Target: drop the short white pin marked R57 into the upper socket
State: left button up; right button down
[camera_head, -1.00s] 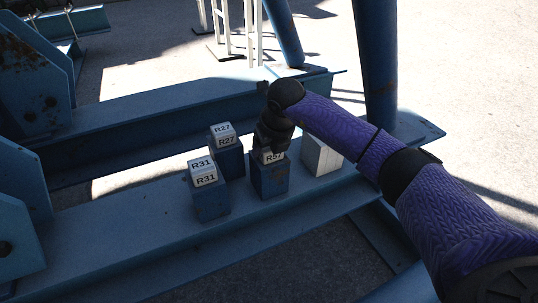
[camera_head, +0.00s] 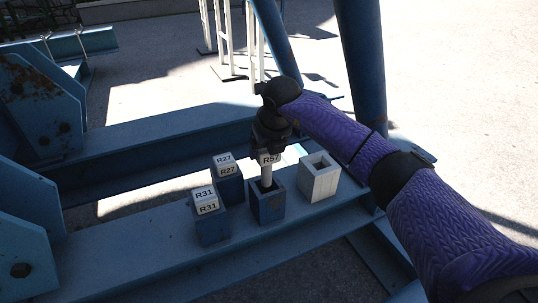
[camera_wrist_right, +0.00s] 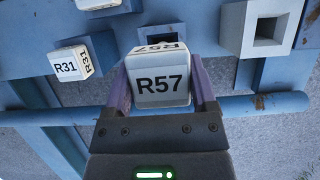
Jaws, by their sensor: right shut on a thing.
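The white pin marked R57 (camera_head: 269,159) has a square head and a pale shaft. It also shows in the wrist view (camera_wrist_right: 158,86), with its label facing the camera. My right gripper (camera_head: 269,148) is shut on its head, one finger on each side. The pin stands upright over the middle blue block (camera_head: 268,207), its shaft running down to the block's square opening. I cannot tell whether its lower tip is clear of the opening. An empty white square socket (camera_head: 319,181) stands to the right and also shows in the wrist view (camera_wrist_right: 270,28). My left gripper is not in view.
A pin marked R31 (camera_head: 205,200) sits in the left blue block (camera_head: 211,228). A pin marked R27 (camera_head: 226,164) sits in the block behind it. The blocks stand on a blue steel beam (camera_head: 130,245). A thick blue post (camera_head: 362,70) rises behind my right arm.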

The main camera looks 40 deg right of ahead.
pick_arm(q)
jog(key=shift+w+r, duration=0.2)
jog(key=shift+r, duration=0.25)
pick_arm(e)
jog(key=shift+r, duration=0.85)
jog(key=shift+r+p, duration=0.9)
jog(key=shift+p, duration=0.1)
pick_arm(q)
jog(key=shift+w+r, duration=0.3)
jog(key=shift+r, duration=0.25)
pick_arm(e)
jog(key=shift+f, duration=0.15)
